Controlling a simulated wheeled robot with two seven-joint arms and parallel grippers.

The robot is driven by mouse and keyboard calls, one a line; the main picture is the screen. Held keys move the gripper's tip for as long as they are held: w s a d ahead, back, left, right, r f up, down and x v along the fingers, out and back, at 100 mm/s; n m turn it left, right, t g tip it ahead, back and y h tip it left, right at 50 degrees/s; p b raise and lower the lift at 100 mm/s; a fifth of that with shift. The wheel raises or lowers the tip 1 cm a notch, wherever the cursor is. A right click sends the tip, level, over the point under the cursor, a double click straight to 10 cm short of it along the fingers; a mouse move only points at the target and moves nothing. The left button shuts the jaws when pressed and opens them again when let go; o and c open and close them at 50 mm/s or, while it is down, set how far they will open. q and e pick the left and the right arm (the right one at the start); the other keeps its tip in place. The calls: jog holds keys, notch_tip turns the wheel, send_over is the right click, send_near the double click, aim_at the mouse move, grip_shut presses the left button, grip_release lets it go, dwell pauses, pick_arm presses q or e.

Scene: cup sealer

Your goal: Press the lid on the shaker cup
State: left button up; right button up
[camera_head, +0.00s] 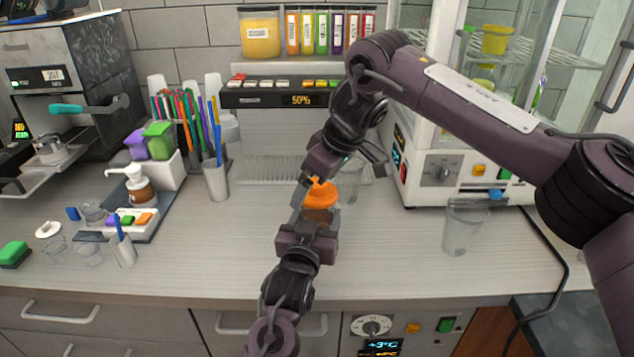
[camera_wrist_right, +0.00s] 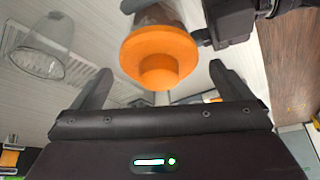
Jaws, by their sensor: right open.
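The orange lid (camera_head: 320,195) sits on top of the shaker cup, near the middle of the counter. In the right wrist view the lid (camera_wrist_right: 160,52) shows its wide rim and round knob, with part of the grey shaker cup (camera_wrist_right: 155,14) behind it. My left gripper (camera_head: 317,212) comes from the front, its fingers on either side of the cup, and appears shut on it; most of the cup is hidden. My right gripper (camera_head: 342,172) is open just above the lid. Its fingers (camera_wrist_right: 160,72) are apart on either side of the knob, with nothing between them gripped.
A clear cup (camera_head: 349,184) stands just behind the lid, and another clear cup (camera_head: 463,228) stands to the right. The sealer-like white cabinet (camera_head: 465,165) is at the back right. A cup of straws (camera_head: 216,180) is at the left.

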jog(key=v, duration=1.1)
jog(key=shift+r, duration=0.25)
jog(key=shift+s+d, duration=0.1)
pick_arm(q)
jog(key=o, duration=1.5)
jog(key=shift+c, duration=0.2)
jog(key=shift+s, duration=0.1)
jog(key=b+v, duration=0.1)
jog(key=v, duration=0.6)
jog(key=shift+s+b, duration=0.35)
jog(key=shift+b, duration=0.05)
pick_arm(e)
jog(key=shift+f, duration=0.9)
